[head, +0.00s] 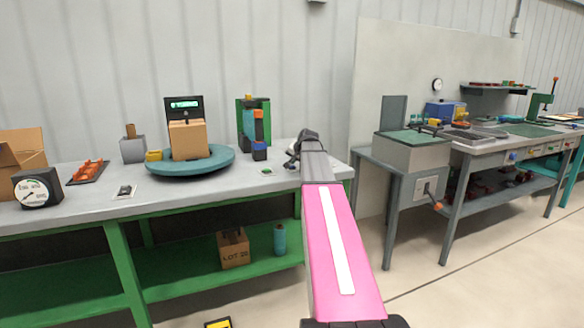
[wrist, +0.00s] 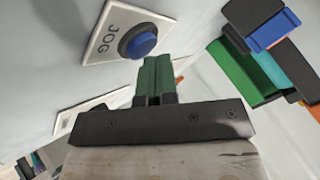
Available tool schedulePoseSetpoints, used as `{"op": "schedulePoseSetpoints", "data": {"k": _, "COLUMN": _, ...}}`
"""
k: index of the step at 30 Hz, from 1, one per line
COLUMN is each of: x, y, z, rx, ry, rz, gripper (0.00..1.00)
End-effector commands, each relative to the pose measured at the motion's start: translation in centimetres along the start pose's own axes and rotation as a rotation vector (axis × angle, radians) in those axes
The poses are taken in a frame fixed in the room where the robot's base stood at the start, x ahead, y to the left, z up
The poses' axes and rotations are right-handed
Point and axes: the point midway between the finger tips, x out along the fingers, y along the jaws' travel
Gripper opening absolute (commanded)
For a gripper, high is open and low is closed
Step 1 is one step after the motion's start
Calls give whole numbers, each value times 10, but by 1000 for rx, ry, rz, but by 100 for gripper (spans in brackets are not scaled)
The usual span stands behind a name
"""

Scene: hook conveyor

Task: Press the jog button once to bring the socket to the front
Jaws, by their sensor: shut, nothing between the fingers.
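The jog button (wrist: 137,42) is a round blue cap in a dark collar on a pale plate marked JOG (wrist: 103,47), at the upper left of the wrist view. My gripper (wrist: 157,62) is shut and empty, its green fingers together just below and right of the button in that view. I cannot tell whether they touch it. In the head view my gripper (head: 293,160) is over the right end of the grey bench (head: 75,212). A teal turntable (head: 190,168) bears a cardboard box (head: 188,140) there. I cannot make out the socket.
A green stand with orange and blue parts (head: 247,108) is close to my gripper; its green side (wrist: 238,72) shows in the wrist view. A small plate with a green top (head: 267,171) lies on the bench. A grey cabinet (head: 412,155) stands at right.

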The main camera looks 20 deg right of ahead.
Motion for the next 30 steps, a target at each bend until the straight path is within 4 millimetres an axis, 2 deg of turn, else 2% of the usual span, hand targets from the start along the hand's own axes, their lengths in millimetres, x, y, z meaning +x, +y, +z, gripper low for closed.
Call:
{"op": "schedulePoseSetpoints", "data": {"k": 22, "x": 4, "y": 3, "z": 3, "rx": 0, "ry": -1, "rz": 0, "gripper": 0}}
{"op": "schedulePoseSetpoints", "data": {"k": 30, "x": -2, "y": -1, "z": -1, "rx": -1, "ry": -1, "rz": 0, "gripper": 0}}
